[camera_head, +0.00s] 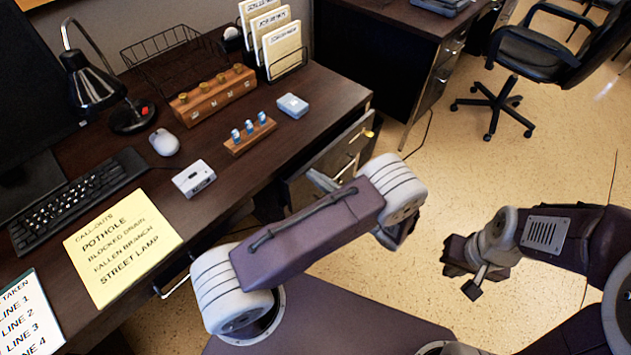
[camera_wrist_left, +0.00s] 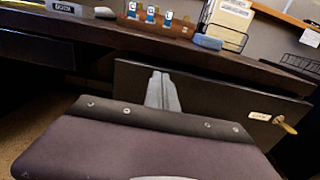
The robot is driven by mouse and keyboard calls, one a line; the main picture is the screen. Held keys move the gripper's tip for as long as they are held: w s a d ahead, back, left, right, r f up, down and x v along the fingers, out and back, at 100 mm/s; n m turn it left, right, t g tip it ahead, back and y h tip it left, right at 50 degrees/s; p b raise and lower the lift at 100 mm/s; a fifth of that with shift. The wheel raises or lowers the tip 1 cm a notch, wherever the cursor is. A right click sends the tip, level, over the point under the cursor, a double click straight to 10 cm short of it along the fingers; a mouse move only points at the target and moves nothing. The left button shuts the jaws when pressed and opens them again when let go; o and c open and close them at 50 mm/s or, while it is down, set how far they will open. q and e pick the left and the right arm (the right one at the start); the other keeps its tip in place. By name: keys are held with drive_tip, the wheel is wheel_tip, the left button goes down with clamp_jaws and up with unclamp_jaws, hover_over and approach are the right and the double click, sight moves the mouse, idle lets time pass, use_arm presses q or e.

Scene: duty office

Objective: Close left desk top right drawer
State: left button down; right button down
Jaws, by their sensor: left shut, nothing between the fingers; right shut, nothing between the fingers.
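The drawer front (camera_head: 335,152) is a grey panel under the right end of the dark desk (camera_head: 335,92). It appears to stand a little out from the desk edge; the exact gap is hard to judge. A brass key (camera_head: 369,133) sticks out at its right end. In the left wrist view, the drawer front (camera_wrist_left: 220,100) fills the middle, with a pale label and the key (camera_wrist_left: 287,126) at right. My left gripper (camera_head: 321,180) is shut and empty in front of the panel; its fingers (camera_wrist_left: 163,92) overlap the panel. Contact is unclear. My right gripper (camera_head: 474,291) is shut over open floor.
The desk carries a lamp (camera_head: 95,85), keyboard (camera_head: 75,200), mouse (camera_head: 164,142), yellow sign (camera_head: 122,245), wooden blocks (camera_head: 212,94) and a file rack (camera_head: 287,63). Another desk (camera_head: 400,18) and an office chair (camera_head: 535,48) stand behind.

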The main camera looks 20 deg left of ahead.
sight(304, 166)
use_arm(q)
drive_tip(key=shift+d+r, duration=0.1)
drive_tip(key=p+x, duration=0.1)
drive_tip(key=x, duration=0.3)
drive_tip(key=shift+w+a, duration=0.15)
drive_tip(key=shift+a, duration=0.2)
drive_tip(key=shift+r, duration=0.15)
drive_tip(key=shift+d, duration=0.1)
